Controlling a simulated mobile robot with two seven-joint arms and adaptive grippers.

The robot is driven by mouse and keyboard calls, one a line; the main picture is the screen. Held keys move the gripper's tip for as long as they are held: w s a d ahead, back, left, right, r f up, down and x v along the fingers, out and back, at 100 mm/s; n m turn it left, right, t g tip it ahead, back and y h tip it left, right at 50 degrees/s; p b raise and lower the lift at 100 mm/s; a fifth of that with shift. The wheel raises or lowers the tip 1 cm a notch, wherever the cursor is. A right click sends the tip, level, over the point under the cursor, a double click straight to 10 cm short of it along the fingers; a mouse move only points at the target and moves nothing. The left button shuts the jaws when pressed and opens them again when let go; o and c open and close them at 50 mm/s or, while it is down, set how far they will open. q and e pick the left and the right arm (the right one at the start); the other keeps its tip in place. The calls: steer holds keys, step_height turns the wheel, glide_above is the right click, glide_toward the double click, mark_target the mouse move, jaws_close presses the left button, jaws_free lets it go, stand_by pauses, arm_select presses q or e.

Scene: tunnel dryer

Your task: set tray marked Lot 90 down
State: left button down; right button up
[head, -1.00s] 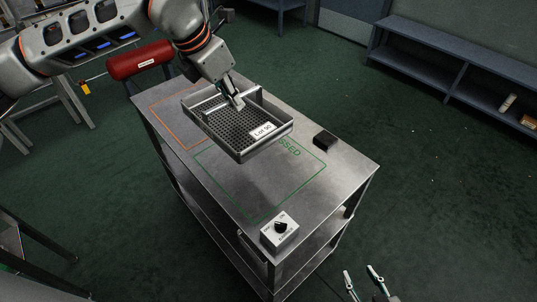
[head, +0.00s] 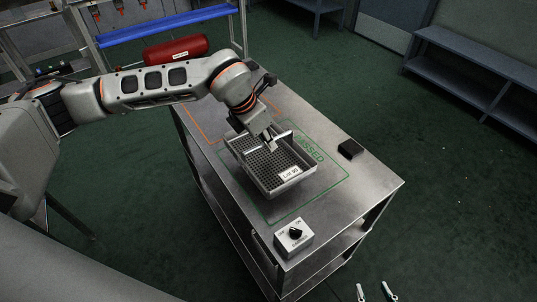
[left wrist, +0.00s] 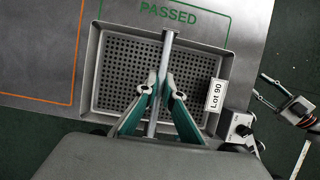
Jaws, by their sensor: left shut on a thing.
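The metal tray (head: 270,165) has a perforated floor, a bar handle across it and a white label (head: 291,175) reading "Lot 90". My left gripper (head: 268,147) is shut on the handle (left wrist: 166,55) near its middle. The tray is level over the green outline (head: 345,187) marked PASSED on the steel table (head: 335,210). It hides the outline's left part; I cannot tell whether its underside touches the table. My right gripper (head: 376,292) is at the bottom edge of the head view, its fingertips apart, nothing between them.
A white box with a black knob (head: 294,236) stands at the table's near end. A black block (head: 350,149) lies near the right edge. An orange outline (head: 199,131) is beyond the tray. A red cylinder (head: 175,49) is behind.

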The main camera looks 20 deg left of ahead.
mark_target(269, 156)
arm_select(q)
steer(key=shift+f, duration=2.65)
steer(key=c, duration=2.2)
jaws_free()
steer(key=shift+f, duration=0.1)
steer(key=v, duration=1.2)
steer(key=shift+s, duration=0.1)
steer(key=shift+d, duration=0.15)
